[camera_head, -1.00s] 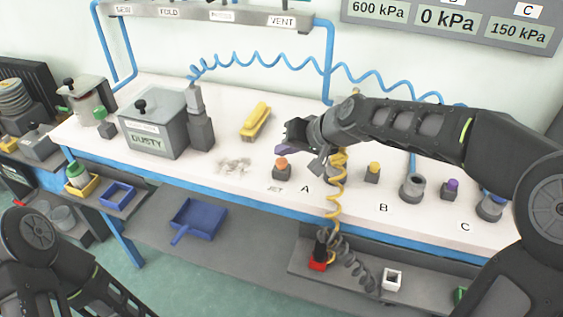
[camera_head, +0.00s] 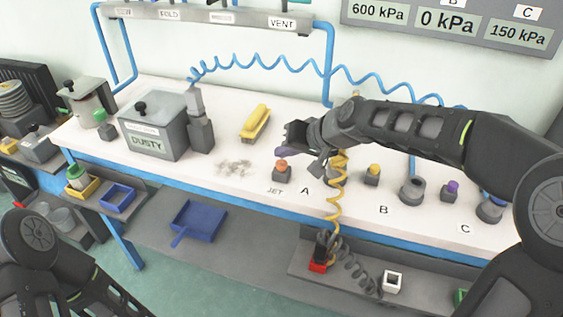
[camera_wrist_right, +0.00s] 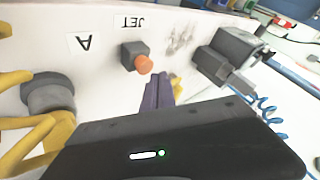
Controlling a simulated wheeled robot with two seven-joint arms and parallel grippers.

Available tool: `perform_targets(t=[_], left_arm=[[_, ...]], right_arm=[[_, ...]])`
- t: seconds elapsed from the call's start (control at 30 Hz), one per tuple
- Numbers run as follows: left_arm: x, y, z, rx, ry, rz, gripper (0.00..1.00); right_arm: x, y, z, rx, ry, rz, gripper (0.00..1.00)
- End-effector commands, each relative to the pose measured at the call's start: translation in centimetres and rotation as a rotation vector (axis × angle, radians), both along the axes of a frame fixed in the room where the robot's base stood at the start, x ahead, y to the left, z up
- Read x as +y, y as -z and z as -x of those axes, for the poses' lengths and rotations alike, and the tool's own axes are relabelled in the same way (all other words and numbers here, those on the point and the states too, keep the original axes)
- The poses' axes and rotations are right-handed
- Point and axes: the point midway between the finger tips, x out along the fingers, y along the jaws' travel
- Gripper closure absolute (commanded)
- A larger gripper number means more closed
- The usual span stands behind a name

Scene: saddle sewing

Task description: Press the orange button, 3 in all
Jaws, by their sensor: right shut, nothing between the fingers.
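The orange button (camera_head: 282,164) sits on a small grey block near the front of the white bench, beside the labels JET and A. It also shows in the right wrist view (camera_wrist_right: 144,64), above the fingertips. My right gripper (camera_head: 283,151) is shut and empty, with its purple fingertips close above and behind the button in the head view. The right wrist view shows the shut purple fingers (camera_wrist_right: 156,92) just below the button; I cannot tell whether they touch it. My left arm shows at the lower left, but its gripper is out of view.
A pale dust patch (camera_head: 236,168) lies left of the button. A yellow coiled hose (camera_head: 337,195), yellow button (camera_head: 373,169) and purple button (camera_head: 452,186) are to the right.

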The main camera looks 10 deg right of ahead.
Motion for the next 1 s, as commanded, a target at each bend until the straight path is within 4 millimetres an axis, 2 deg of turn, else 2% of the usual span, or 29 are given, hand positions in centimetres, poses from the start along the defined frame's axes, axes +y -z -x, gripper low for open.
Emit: perform_targets(t=[0.73, 1.0], left_arm=[[0.0, 0.05, 0.0, 0.0, 0.0, 0.0, 0.63], [0.0, 0.98, 0.0, 0.0, 0.0, 0.0, 0.63]], right_arm=[[0.0, 0.05, 0.01, 0.0, 0.0, 0.0, 1.0], [0.0, 0.84, 0.01, 0.0, 0.0, 0.0, 1.0]])
